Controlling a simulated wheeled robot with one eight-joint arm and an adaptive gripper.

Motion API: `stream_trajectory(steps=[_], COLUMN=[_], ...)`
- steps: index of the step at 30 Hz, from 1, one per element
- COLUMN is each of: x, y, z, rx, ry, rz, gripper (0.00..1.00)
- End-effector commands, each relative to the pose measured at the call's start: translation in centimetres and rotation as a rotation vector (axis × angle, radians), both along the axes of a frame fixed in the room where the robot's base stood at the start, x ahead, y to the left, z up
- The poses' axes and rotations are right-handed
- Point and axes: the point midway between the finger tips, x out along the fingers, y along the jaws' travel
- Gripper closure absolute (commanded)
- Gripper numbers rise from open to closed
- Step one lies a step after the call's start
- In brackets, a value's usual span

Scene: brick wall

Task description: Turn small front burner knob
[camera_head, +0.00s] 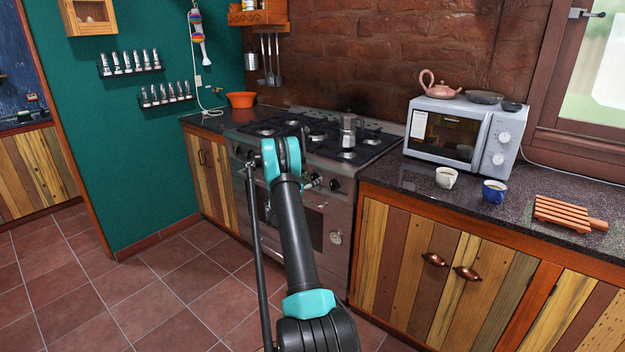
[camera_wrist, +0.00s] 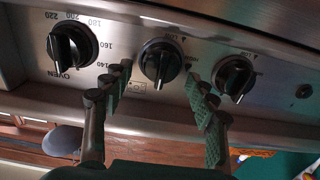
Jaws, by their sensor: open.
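In the wrist view, the stove's steel control panel (camera_wrist: 30,65) carries black knobs. The middle burner knob (camera_wrist: 161,62) lies between the fingertips of my gripper (camera_wrist: 159,79), which is open with one finger on each side of it. I cannot tell whether the fingers touch it. Another burner knob (camera_wrist: 234,77) sits just right of the right finger. The larger oven knob (camera_wrist: 72,48), with printed temperatures, is left of the left finger. In the head view, my arm hides my gripper and part of the stove front (camera_head: 340,215).
The stove top (camera_head: 372,142) holds a moka pot (camera_head: 347,131). A counter (camera_head: 400,172) to the right bears a microwave (camera_head: 440,137), a white cup (camera_head: 446,177), a blue mug (camera_head: 494,191) and a wooden rack (camera_head: 570,213). The tiled floor (camera_head: 120,300) at left is clear.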

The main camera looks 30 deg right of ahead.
Motion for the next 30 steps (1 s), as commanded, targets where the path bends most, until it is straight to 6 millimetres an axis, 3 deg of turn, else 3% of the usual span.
stream_trajectory(steps=[15, 21, 30], x=[-3.7, -4.3, -4.3], y=[8.8, 10.1, 10.2], z=[0.0, 0.0, 0.0], rx=[0.000, 0.000, 0.000], ry=[0.000, 0.000, 0.000], rz=[0.002, 0.001, 0.000], gripper=[0.42, 0.42, 0.42])
